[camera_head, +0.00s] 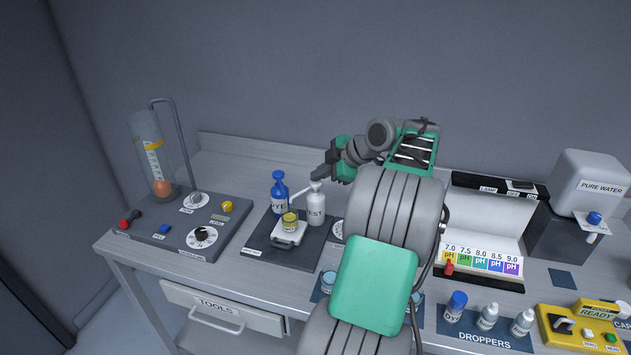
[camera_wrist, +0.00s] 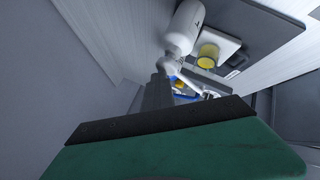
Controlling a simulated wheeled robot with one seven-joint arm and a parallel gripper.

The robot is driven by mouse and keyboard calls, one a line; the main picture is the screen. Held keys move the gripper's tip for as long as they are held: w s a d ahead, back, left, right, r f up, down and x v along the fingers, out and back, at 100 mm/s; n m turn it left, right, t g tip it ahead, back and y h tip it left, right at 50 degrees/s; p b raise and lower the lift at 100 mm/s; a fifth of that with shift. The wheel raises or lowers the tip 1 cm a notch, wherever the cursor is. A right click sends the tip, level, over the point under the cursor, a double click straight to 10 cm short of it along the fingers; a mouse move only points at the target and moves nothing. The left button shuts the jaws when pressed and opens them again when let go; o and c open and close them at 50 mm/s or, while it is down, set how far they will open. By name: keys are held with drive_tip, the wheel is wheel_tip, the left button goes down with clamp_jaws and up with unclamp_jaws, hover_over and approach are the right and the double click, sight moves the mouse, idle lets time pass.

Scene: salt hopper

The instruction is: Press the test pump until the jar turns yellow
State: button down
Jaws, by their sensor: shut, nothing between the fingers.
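The white TEST pump bottle (camera_head: 316,207) stands upright on a dark mat, its nozzle pointing left toward the jar. The small jar (camera_head: 290,221) sits on a white stand in front of it and looks yellow. In the wrist view the jar (camera_wrist: 208,56) also shows yellow, beside the white bottle (camera_wrist: 184,28). My gripper (camera_head: 318,175) is shut and empty, its tips right at the top of the pump head. In the wrist view the fingertips (camera_wrist: 160,80) are beside the pump head. I cannot tell whether they touch it.
The blue DYE pump bottle (camera_head: 279,195) stands close left of the TEST bottle. A control panel (camera_head: 188,228) with a glass tube (camera_head: 150,160) is at left. A pH chart (camera_head: 483,258) and dropper bottles (camera_head: 487,317) are at right. My arm hides the bench middle.

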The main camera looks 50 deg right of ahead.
idle(0.3)
drive_tip(key=shift+r+p, duration=0.85)
drive_tip(key=shift+r, duration=0.2)
wheel_tip(320, 180, up, 5)
drive_tip(key=p, duration=0.3)
drive_tip(key=shift+p, duration=0.35)
